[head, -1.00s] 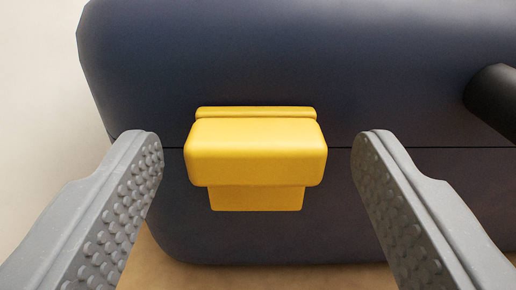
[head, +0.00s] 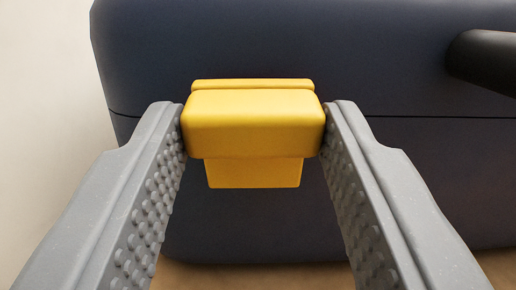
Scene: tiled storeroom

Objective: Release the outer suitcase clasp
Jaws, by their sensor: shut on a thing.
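The yellow clasp (head: 253,123) sits on the front of the dark blue suitcase (head: 225,40), across the seam between lid and body. It has a thick block in front, a thin strip above and a narrower plate below. My gripper (head: 253,130) is shut on the clasp's block, with one grey studded finger against its left side and one against its right. The clasp appears closed over the seam. The lower left of the suitcase is partly hidden behind my left finger.
A black handle (head: 484,61) sticks out from the suitcase front at the upper right. The suitcase stands on a tan surface (head: 250,276). A pale wall (head: 45,110) is at the left, with free room beside the suitcase there.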

